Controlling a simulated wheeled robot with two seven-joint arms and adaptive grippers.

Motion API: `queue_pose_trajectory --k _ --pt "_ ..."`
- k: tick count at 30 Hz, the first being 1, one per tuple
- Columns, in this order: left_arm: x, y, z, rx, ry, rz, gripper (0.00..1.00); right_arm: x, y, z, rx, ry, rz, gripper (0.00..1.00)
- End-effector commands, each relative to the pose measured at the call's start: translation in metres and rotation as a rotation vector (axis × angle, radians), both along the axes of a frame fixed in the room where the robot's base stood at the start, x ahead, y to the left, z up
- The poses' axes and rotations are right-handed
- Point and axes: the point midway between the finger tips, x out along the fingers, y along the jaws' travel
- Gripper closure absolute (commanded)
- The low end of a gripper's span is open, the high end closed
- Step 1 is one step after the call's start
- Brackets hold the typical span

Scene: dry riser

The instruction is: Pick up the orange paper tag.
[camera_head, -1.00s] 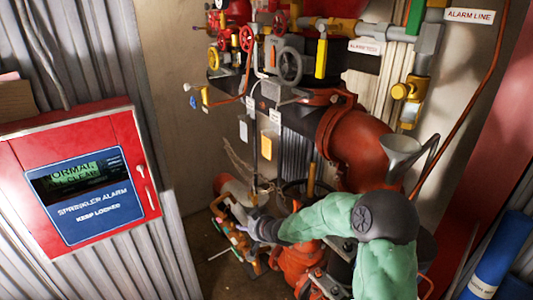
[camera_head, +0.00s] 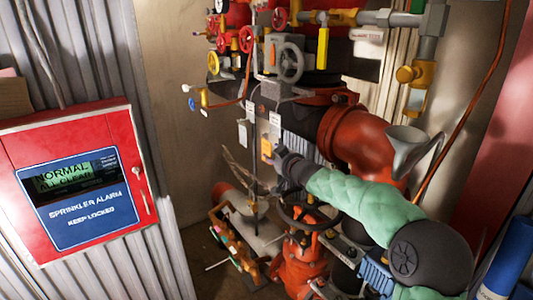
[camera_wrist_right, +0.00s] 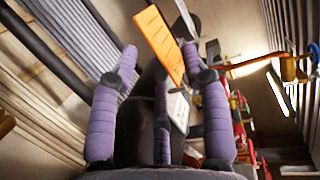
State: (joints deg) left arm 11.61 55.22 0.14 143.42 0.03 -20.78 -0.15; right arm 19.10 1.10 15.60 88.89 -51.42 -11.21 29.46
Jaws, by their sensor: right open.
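The orange paper tag (camera_head: 266,148) hangs among the pipes in the middle of the head view. In the right wrist view the tag (camera_wrist_right: 158,40) appears tilted, its lower end between the tips of my purple-padded fingers. My right gripper (camera_head: 278,153) is just right of the tag in the head view. In the wrist view the right gripper (camera_wrist_right: 162,60) is open, with a finger on each side and a third lower in the middle. I cannot tell whether any finger touches the tag. My left gripper is not in view.
White tags (camera_head: 243,134) hang beside the orange one. A grey handwheel (camera_head: 290,62) and red pipe (camera_head: 358,140) crowd the area above and right. A dark handwheel (camera_head: 305,215) lies below my wrist. A red alarm panel (camera_head: 118,128) is on the left wall.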

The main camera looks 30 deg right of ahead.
Motion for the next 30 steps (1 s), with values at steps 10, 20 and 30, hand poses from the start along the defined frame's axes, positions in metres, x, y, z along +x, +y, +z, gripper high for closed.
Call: queue_pose_trajectory --k 10,20,30 --pt "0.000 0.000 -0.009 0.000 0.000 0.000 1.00 0.028 0.001 -0.005 -0.002 0.001 0.001 0.54" --pt "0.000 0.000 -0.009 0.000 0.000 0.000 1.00 0.055 -0.002 -0.007 -0.001 0.000 0.000 0.54" --pt "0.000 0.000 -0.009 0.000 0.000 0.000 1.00 0.056 -0.002 -0.007 0.000 0.000 0.000 0.74"
